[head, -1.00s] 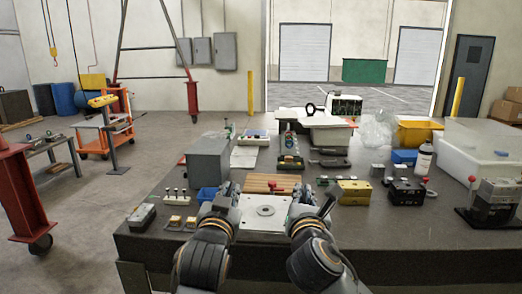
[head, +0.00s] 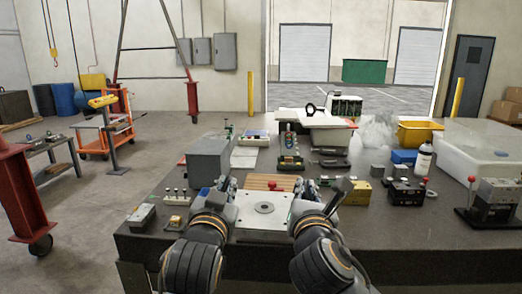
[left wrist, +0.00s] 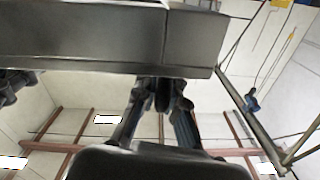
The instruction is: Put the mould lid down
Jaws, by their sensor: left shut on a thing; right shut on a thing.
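The mould lid (head: 266,225), a pale flat metal plate with a round ring at its middle, is held level between my two grippers near the table's front edge. My left gripper (head: 227,187) is shut on its left side. My right gripper (head: 308,190) is shut on its right side. In the left wrist view, the lid's grey slab (left wrist: 80,38) fills the top, with my left gripper's fingers (left wrist: 162,92) against it. The lid's underside and what lies directly below it are hidden in the head view.
A slatted wooden piece (head: 268,182) lies just beyond the lid. A grey box (head: 209,160) stands to the left, and a yellow block (head: 356,192) lies right of my right gripper. The front right of the dark table (head: 425,235) is clear.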

